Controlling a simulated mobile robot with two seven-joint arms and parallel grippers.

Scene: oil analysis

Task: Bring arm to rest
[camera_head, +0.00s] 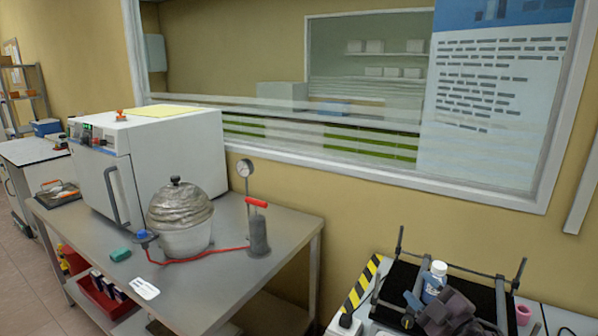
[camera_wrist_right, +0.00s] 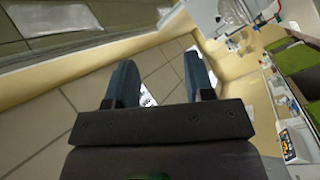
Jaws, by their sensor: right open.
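My right gripper (camera_head: 420,295) is at the lower right of the head view, over the equipment there. In the right wrist view its two dark blue fingers (camera_wrist_right: 159,65) are spread apart. Only tiled floor and a small white patch show between them, so it is empty. In the head view it overlaps the area beside a white-capped bottle with blue on it (camera_head: 437,269); I cannot tell whether they touch. My left gripper is not in view.
A steel table (camera_head: 285,235) carries a white oven (camera_head: 180,150), a foil-topped pot (camera_head: 184,235) and a hand pump (camera_head: 258,235) with a red hose. A black rack (camera_head: 402,278) stands around the bottle. A window wall (camera_head: 480,190) is behind.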

